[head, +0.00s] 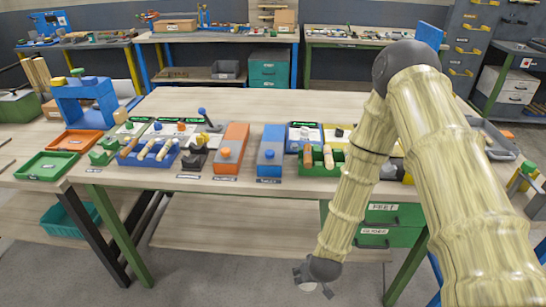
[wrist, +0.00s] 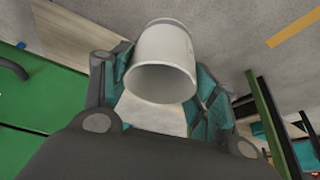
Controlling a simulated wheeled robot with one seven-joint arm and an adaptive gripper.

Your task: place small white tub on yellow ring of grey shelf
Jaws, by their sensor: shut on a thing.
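In the wrist view, my gripper (wrist: 163,82) is shut on a small white tub (wrist: 168,50). The tub is held between the two teal-padded fingers, its open mouth facing the camera, and it looks empty. I cannot pick out a grey shelf with a yellow ring in either view.
The workbench (head: 230,105) carries several trays and blocks along its front edge. Green drawers (head: 380,238) sit under its right side, behind my gripper. Green table legs (head: 120,222) and a teal bin (head: 72,216) are at left. Grey floor is open in front.

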